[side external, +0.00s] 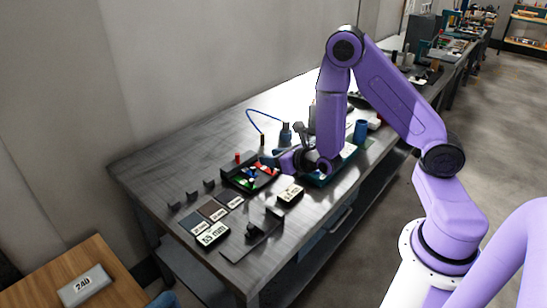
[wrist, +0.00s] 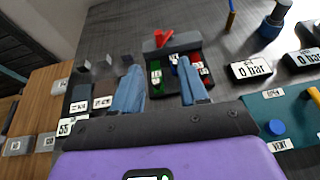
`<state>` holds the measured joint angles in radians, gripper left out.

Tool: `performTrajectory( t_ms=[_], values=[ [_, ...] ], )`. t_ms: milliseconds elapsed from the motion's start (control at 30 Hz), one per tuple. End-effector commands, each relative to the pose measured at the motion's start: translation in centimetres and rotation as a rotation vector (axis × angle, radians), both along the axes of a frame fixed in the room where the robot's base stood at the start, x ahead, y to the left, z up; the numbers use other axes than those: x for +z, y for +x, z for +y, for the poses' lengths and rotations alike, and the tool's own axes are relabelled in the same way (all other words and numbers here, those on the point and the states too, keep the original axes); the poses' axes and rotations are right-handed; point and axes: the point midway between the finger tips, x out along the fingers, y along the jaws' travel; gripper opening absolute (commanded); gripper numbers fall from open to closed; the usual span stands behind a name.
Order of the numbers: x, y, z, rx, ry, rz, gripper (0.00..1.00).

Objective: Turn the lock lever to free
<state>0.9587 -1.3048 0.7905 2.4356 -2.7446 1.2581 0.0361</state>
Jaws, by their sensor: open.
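My gripper (side external: 280,160) is low over the bench beside the dark tray (side external: 233,186). In the wrist view its two blue fingers (wrist: 160,68) are apart, with nothing held between them. The tray (wrist: 157,92) shows past the fingers there, holding small red, green and blue pieces. A red upright part (wrist: 160,38) stands at the tray's far edge; it also shows in the side view (side external: 237,157). I cannot tell whether it is the lock lever. No lever is clearly recognisable in either view, and my wrist hides part of the bench.
A dark bracket (side external: 262,230) stands near the bench's front edge, beside a label block (side external: 212,235). A blue cylinder (side external: 361,130) stands behind my arm. The bench's far left is bare.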

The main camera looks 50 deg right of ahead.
Motion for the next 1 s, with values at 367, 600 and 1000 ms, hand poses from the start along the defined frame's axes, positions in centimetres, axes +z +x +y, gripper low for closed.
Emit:
performTrajectory(
  t_ms=[367,600,1000],
  values=[
    [0.3,1.6,0.4,-0.051,-0.019,-0.023,0.43],
    [1.2,6.2,2.2,-0.292,-0.068,-0.085,0.43],
    [0.6,7.2,9.2,-0.712,-0.033,-0.045,0.43]
  ],
)
